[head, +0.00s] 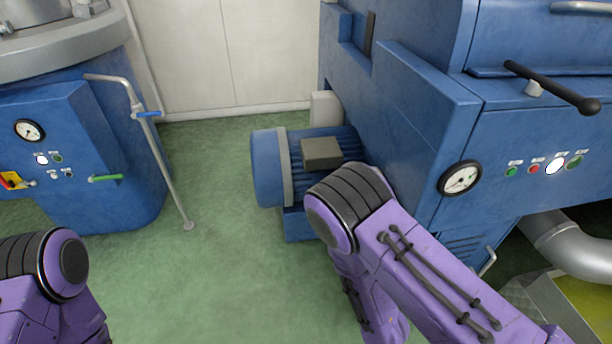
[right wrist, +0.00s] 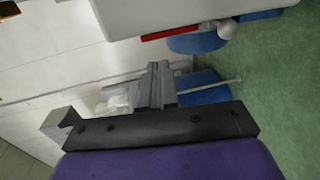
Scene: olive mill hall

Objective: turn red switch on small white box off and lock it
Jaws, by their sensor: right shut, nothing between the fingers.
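In the right wrist view a pale white box (right wrist: 185,12) fills the upper middle, cut off by the top edge. A narrow red part (right wrist: 170,33) shows along its lower edge, seen edge-on, so I cannot tell its setting. A light grey rounded knob (right wrist: 227,30) sits beside it to the right. My right gripper (right wrist: 158,72) is shut and empty, below the box in the picture and apart from it. I see no lock. In the head view both grippers are out of sight; a pale box (head: 325,108) shows partly behind the blue machine.
The blue machine (head: 400,95) with a lever (head: 550,87) and gauge stands at the right, a motor (head: 268,168) beside it. Another blue machine (head: 85,150) at the left carries a red-yellow switch (head: 12,180) and a handrail (head: 160,150). Green floor (head: 225,250) between is clear.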

